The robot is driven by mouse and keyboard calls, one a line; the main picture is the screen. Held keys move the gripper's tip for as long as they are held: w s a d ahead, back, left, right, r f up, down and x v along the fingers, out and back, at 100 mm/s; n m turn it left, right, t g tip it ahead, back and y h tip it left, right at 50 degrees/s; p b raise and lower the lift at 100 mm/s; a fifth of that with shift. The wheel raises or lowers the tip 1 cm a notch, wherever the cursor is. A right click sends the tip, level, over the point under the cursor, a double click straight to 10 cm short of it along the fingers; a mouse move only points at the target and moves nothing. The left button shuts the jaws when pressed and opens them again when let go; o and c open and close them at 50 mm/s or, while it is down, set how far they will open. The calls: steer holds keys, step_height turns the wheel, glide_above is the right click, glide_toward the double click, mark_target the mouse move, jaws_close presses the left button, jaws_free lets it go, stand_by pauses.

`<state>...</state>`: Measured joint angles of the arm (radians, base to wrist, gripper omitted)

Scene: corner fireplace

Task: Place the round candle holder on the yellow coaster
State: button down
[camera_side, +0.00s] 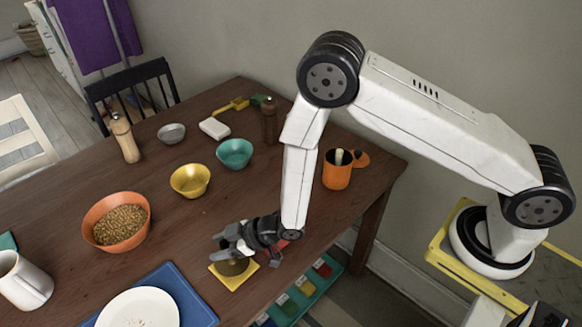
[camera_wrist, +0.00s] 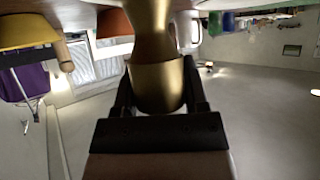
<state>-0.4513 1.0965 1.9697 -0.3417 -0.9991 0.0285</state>
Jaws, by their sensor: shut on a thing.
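The round candle holder (camera_wrist: 157,85) is brass-coloured and fills the middle of the wrist view, between my two dark fingers. In the side view the holder (camera_side: 232,267) shows below my gripper (camera_side: 234,246), partly hidden by it. My gripper is shut on the holder. The yellow coaster (camera_side: 243,280) is a flat square near the table's front edge. The holder is over the coaster's middle in the side view, and its lower part appears to meet the coaster. I cannot tell for sure whether it touches.
A blue mat (camera_side: 196,306) with a white plate (camera_side: 140,309) lies left of the coaster. An orange bowl (camera_side: 116,222), a yellow bowl (camera_side: 190,181) and a teal bowl (camera_side: 234,154) stand farther back. An orange mug (camera_side: 337,170) is at right. Bare table surrounds the coaster's far side.

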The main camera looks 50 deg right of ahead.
steer(key=shift+f, duration=1.1)
steer(key=shift+c, duration=0.6)
jaws_free()
steer(key=shift+f, duration=0.15)
steer(key=v, duration=1.2)
